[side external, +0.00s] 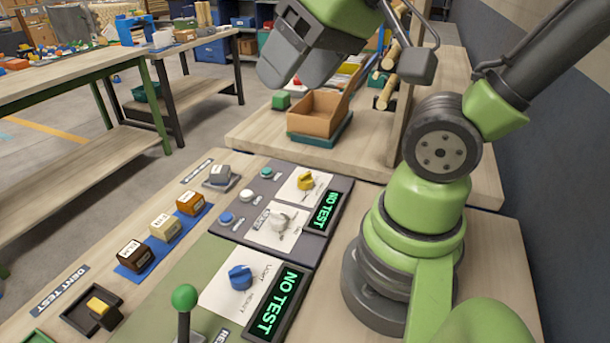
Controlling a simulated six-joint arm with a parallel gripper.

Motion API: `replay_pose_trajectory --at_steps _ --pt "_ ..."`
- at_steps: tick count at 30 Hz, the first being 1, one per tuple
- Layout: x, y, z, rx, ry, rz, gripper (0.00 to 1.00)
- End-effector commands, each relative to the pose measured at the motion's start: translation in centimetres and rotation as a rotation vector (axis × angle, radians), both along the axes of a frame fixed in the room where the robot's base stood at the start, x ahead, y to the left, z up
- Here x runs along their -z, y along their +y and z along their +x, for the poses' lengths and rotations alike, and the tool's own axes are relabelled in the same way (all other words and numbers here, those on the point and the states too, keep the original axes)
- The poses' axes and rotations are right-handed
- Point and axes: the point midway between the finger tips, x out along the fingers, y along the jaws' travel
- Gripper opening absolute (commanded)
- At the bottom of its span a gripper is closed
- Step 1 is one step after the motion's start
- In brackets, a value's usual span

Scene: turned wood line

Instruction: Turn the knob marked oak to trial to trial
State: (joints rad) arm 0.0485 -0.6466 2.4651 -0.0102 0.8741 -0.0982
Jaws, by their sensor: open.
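Three knobs show on the panel in the side external view: a yellow knob (305,181), a white knob (278,221) and a blue knob (240,277), each on a white plate. The blue knob's plate reads LIGHT and HEAVY. The lettering by the yellow and white knobs is too small to read, so I cannot tell which is marked oak to trial, nor its setting. Two displays, one by the upper knobs (325,208) and one by the blue knob (277,303), read NO TEST in green. My gripper (297,78) is open and empty, high above the panel and apart from the knobs.
A blue mat (120,271) holds labelled wooden blocks left of the knobs. A green-topped lever (184,298) stands up at the front. A wooden bin (318,113) and a wooden post (401,120) stand behind the panel. The air above the knobs is clear.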

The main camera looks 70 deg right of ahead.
Motion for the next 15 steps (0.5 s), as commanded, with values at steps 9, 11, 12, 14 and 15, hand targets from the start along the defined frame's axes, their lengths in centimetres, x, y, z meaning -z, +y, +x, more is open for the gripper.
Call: replay_pose_trajectory --at_steps 9,11,12,14,15 --pt "5.3 -7.6 6.6 -0.245 0.242 -0.285 0.63" --pt "7.0 -9.4 7.4 -0.312 0.292 -0.317 0.63" --pt "8.2 -10.6 7.7 -0.358 0.325 -0.334 0.63" --pt "10.1 -12.4 8.1 -0.43 0.371 -0.354 0.63" --pt "11.5 -13.5 8.2 -0.479 0.398 -0.361 0.63"
